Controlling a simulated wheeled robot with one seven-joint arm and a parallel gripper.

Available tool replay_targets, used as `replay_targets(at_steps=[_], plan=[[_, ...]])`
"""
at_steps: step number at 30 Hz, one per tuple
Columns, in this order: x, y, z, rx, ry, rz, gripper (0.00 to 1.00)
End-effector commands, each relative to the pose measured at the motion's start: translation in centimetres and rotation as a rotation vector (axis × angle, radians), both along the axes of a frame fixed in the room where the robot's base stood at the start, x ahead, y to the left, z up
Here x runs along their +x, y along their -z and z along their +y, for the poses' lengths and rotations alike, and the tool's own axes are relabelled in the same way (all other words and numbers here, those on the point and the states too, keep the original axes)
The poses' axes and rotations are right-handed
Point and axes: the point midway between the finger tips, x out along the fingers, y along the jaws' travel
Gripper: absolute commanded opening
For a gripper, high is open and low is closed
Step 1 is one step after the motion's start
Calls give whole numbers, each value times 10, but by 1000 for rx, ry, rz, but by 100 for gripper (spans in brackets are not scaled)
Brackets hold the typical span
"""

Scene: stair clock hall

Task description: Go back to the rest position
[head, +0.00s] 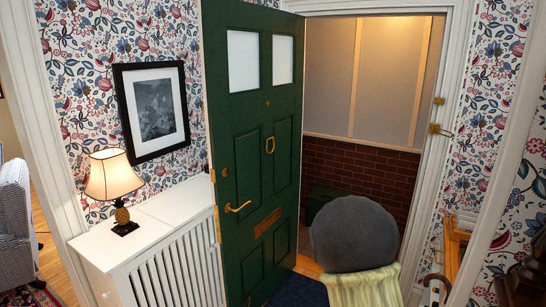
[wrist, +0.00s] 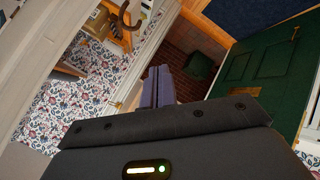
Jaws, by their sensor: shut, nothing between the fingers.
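My gripper (wrist: 158,87) shows in the wrist view, its two purple-grey fingers together and empty above the dark gripper body. It is tilted relative to the room, and the fingers point towards the doorway's brick wall (wrist: 180,55). The fingers touch nothing that I can see. My gripper does not show in the head view. The green door (head: 252,150) stands open at the middle of the head view, with brass handle, knocker and letter slot. It also shows at the right of the wrist view (wrist: 262,75).
A white radiator cover (head: 120,248) with a lit lamp (head: 112,180) stands left of the door. A grey rounded cushion-like thing (head: 354,235) above striped pale fabric (head: 365,290) blocks the lower doorway. A dark green box (wrist: 200,66) lies beyond. A wooden stand (head: 452,255) is at right.

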Motion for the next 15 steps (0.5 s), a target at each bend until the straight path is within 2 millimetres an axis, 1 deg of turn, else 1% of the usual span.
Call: replay_targets(at_steps=[1,3,5,6,8,9,11,12,15], plan=[[-7,1,15,113,-17,-6,0],[-20,1,39,258,-40,6,0],[-34,-1,58,370,-53,30,0],[-46,-2,71,437,-59,53,0],[-66,-6,87,523,-64,94,0],[-80,-8,97,570,-62,125,0],[-104,-12,108,626,-53,177,0],[-120,-14,113,651,-43,214,0],[-157,-19,119,677,-6,296,0]])
